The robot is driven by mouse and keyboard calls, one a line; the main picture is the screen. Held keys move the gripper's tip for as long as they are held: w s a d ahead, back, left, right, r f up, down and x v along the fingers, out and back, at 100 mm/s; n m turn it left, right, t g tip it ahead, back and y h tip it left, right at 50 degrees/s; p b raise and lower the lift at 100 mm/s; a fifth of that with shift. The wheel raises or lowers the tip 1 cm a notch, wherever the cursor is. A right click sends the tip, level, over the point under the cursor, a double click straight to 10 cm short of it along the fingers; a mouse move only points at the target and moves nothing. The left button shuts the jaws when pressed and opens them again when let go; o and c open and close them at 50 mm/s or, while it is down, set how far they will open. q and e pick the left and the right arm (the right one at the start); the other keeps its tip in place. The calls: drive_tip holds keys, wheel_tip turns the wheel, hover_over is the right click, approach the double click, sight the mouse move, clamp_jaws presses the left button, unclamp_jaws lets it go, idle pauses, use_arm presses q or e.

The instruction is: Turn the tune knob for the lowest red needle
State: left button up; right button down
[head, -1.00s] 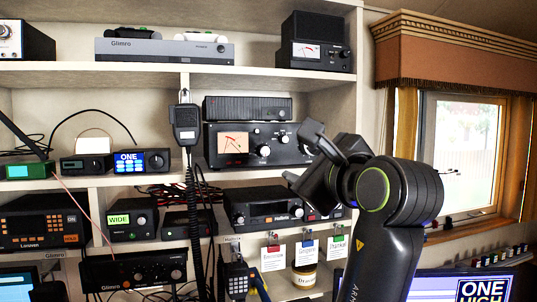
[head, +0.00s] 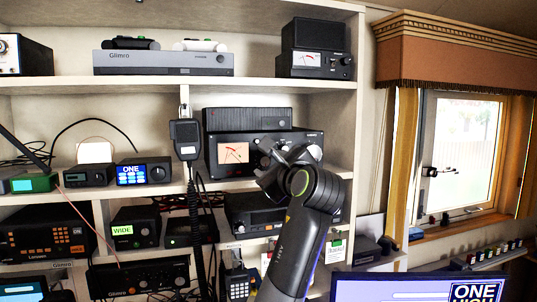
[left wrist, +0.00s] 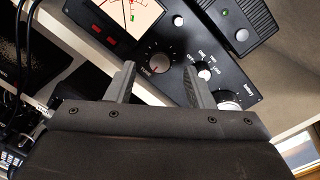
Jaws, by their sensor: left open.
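The tuner is a black box (head: 219,172) on the middle shelf with a lit cream meter (head: 233,153) showing red needle marks. In the left wrist view its meter (left wrist: 128,12) is cut by the top edge, with red lines and a dark needle. A large dark knob (left wrist: 158,57) with a scale ring sits below the meter. A small white-capped knob (left wrist: 204,70) and another knob (left wrist: 228,98) lie right of it. My left gripper (left wrist: 159,67) is open, its fingers either side of the large knob in view; contact cannot be told.
A black ridged box (head: 247,118) stands on the tuner. A radio (head: 255,216) sits on the shelf below. The shelf's right upright (head: 355,120) stands close to my arm, with a window beyond.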

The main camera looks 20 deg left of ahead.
sight(264, 161)
use_arm(q)
drive_tip(key=shift+p+x, duration=0.3)
drive_tip(key=shift+x, duration=0.85)
drive_tip(key=c, duration=1)
drive_tip(key=n, duration=0.4)
drive_tip(key=shift+n+p, duration=0.3)
drive_tip(key=shift+p, duration=0.1)
drive_tip(key=n, duration=0.5)
drive_tip(key=shift+h, duration=0.3)
